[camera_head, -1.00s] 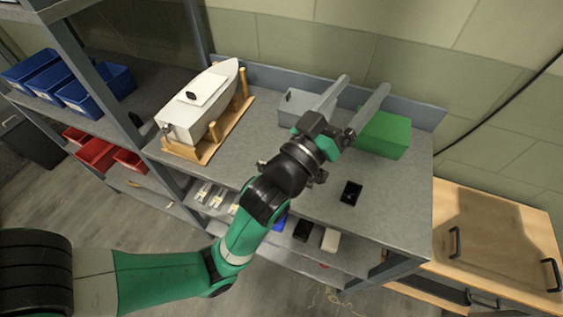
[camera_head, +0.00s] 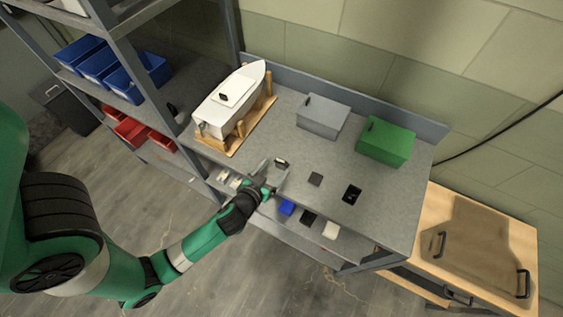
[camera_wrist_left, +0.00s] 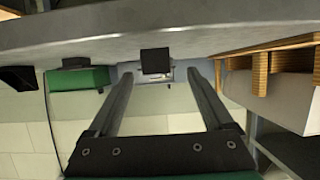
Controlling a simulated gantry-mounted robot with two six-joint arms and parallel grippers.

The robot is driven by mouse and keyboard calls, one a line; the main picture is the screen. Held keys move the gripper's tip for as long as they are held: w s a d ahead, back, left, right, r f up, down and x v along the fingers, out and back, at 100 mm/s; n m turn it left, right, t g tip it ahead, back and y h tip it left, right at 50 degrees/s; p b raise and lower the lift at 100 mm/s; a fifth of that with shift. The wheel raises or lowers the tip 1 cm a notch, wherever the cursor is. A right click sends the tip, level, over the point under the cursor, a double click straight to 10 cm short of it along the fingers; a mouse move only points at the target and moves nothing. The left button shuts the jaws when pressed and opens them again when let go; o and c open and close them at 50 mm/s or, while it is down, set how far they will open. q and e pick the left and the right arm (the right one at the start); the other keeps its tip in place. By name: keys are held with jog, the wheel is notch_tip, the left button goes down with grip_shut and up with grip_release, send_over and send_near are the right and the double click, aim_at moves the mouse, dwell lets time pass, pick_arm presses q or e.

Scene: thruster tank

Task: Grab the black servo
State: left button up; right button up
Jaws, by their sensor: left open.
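A small black block, which looks like the black servo (camera_head: 281,163), sits on the grey bench top near its front left, by the boat stand. In the left wrist view, which shows the bench upside down, a dark block (camera_wrist_left: 155,61) appears between the fingers, and it looks like the same piece. My left gripper (camera_head: 274,168) is open at the bench's front edge, with its fingers pointing at the block. The fingers also show in the left wrist view (camera_wrist_left: 158,82), apart and with nothing held. My right gripper is not in view.
A dark square piece (camera_head: 315,179) and a black open part (camera_head: 352,194) lie to the right. A grey box (camera_head: 323,116) and green box (camera_head: 386,141) stand behind. The white boat (camera_head: 229,100) rests on a wooden stand (camera_head: 245,130) to the left.

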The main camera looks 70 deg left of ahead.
aim_at(286, 157)
pick_arm(q)
jog(key=x, duration=0.2)
jog(key=shift+w+a+f, duration=0.1)
jog(key=shift+w+a, duration=0.05)
jog(key=shift+w, duration=0.1)
jog(key=x, duration=0.4)
jog(key=shift+w+r, duration=0.25)
jog(key=shift+w, duration=0.1)
jog(key=shift+w+a+f, duration=0.2)
jog(key=shift+w+a, duration=0.05)
jog(key=c, duration=1.2)
jog(key=shift+o, duration=0.2)
jog(key=shift+r+p, duration=0.3)
jog(key=shift+r, duration=0.15)
notch_tip(286, 157, up, 3)
jog(key=shift+s+r+p, duration=0.1)
jog(key=shift+p, duration=0.6)
jog(key=s+a+r+p, duration=0.3)
jog(key=s+a+r, duration=0.2)
jog(key=s+r, duration=0.4)
jog(key=s, duration=0.4)
jog(key=shift+p, duration=0.4)
